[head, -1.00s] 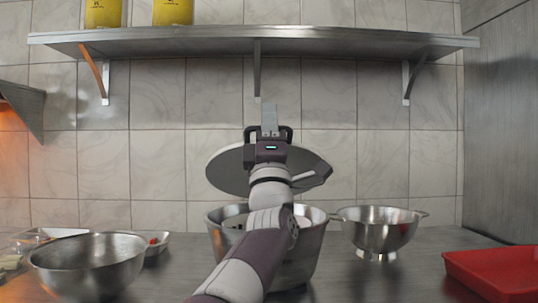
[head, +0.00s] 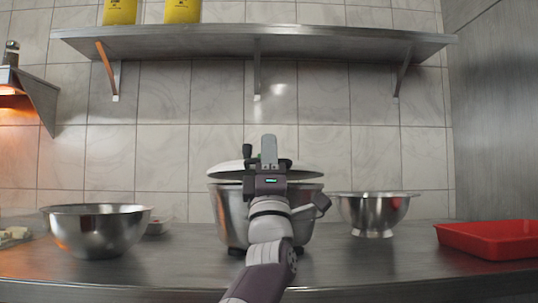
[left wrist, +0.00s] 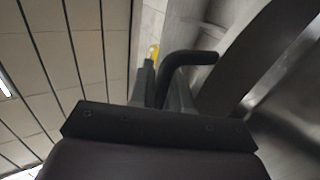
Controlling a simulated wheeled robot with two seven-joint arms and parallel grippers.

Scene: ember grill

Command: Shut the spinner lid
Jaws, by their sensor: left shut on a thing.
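The spinner bowl (head: 232,212) is a steel pot on the counter in the middle of the head view. Its pale round lid (head: 228,168) lies nearly level over the bowl's mouth. A thin dark gap shows between lid and rim, and I cannot tell whether they touch. A dark crank knob (head: 247,150) stands up on the lid. My left gripper (head: 269,152) is in front of the lid, shut on the lid's black handle. The left wrist view shows the bent black handle (left wrist: 188,58) at the fingers. My arm hides the middle of the bowl. My right gripper is not in view.
A steel mixing bowl (head: 97,230) stands to the left, with a small dish (head: 158,227) behind it. A steel colander (head: 374,213) stands to the right. A red tray (head: 490,240) is at the far right. A wall shelf (head: 220,42) hangs above.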

